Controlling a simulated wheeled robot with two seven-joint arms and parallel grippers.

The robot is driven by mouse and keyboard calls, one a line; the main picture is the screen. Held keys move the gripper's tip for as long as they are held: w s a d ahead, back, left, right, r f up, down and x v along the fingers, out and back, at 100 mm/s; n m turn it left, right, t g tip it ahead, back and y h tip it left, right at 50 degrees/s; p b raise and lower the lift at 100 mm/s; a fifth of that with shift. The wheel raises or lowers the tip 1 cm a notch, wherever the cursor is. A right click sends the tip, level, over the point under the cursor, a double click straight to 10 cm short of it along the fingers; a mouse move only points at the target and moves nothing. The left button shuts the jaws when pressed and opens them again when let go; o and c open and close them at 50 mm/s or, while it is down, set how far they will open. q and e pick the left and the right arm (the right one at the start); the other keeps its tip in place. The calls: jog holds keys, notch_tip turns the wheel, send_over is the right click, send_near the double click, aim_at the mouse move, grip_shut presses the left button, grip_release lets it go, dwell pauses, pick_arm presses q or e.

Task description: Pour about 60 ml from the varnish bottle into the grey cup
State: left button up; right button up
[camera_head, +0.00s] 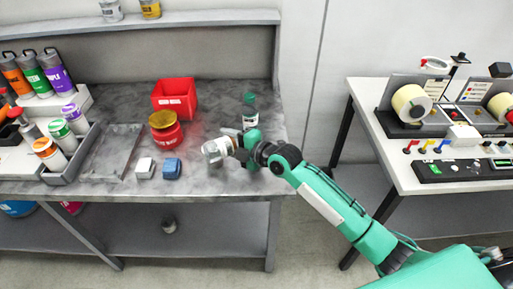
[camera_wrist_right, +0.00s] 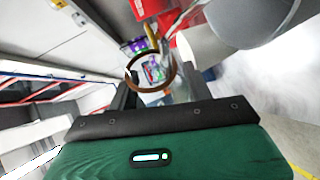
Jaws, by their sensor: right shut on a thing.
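My right gripper (camera_head: 240,150) is at the front right of the grey bench, shut on a container that I take for the varnish bottle. In the right wrist view a brown, see-through ring (camera_wrist_right: 151,86) shows between the fingers. A pale grey-white round container (camera_head: 214,150) is at the gripper's tip; I take it for the grey cup. In the wrist view a large grey rounded surface (camera_wrist_right: 245,18) is close at the upper right. Whether the two touch, and any liquid flow, cannot be told. My left gripper is out of view.
A small dark-labelled jar (camera_head: 250,119) and a green cap-like piece (camera_head: 249,98) are behind my gripper. A red bin (camera_head: 175,98), a red jar with a gold lid (camera_head: 165,130) and white and blue blocks (camera_head: 172,167) are to the left. The label machine (camera_head: 440,110) is on the right table.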

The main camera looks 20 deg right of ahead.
jog(key=r+n+p, duration=0.1)
jog(key=p, duration=0.3)
jog(key=shift+a+r+h, duration=0.15)
jog(key=shift+h, duration=0.25)
jog(key=shift+f+n+h+p, duration=0.4)
jog(key=shift+f+n+p, duration=0.15)
jog(key=shift+f, duration=0.1)
jog(key=shift+s+a, duration=0.1)
jog(key=shift+a, duration=0.05)
jog(key=shift+f+n, duration=0.15)
jog(key=shift+n, duration=0.1)
jog(key=shift+h+p, duration=0.3)
jog(key=shift+p, duration=0.35)
jog(key=shift+a+n, duration=0.15)
jog(key=shift+n, duration=0.15)
